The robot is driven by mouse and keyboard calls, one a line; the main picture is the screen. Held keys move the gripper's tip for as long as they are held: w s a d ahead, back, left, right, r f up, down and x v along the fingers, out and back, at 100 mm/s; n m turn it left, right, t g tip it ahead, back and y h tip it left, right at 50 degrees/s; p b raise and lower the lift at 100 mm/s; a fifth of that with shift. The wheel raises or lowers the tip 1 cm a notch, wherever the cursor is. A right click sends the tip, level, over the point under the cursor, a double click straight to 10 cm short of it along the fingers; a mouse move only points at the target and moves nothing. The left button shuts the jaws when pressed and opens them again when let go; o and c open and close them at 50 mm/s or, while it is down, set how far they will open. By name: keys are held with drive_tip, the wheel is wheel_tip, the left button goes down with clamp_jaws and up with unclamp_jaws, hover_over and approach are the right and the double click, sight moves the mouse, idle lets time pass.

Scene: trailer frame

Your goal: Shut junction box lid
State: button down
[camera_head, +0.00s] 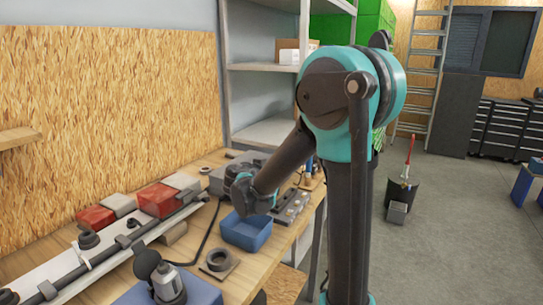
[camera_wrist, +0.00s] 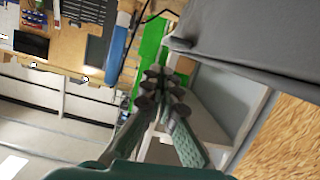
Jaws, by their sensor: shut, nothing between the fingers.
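My gripper (camera_wrist: 163,84) shows in the wrist view with its two fingers together and nothing between them. A large dark grey surface (camera_wrist: 265,38) fills the upper right of the wrist view, close beside the fingertips. It looks like part of the junction box, but I cannot tell whether it is the lid or the body. In the head view, a grey box-like thing (camera_head: 217,182) stands on the bench behind my wrist and is partly hidden. Its lid position cannot be made out. My fingertips are hidden there.
A blue bin (camera_head: 246,236) stands on the wooden bench below my wrist. Red and grey blocks (camera_head: 157,200) and a long rail (camera_head: 110,250) lie to the left. A metal shelf (camera_head: 277,131) stands beyond the bench. The floor (camera_head: 450,210) to the right is mostly clear.

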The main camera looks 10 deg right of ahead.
drive_tip(key=shift+s+d+f+m, duration=0.15)
drive_tip(key=shift+f+m, duration=0.1)
drive_tip(key=shift+f, duration=0.5)
drive_tip(key=shift+s+d+f+m, duration=0.15)
drive_tip(key=shift+f+m, duration=0.1)
drive_tip(key=shift+f, duration=0.45)
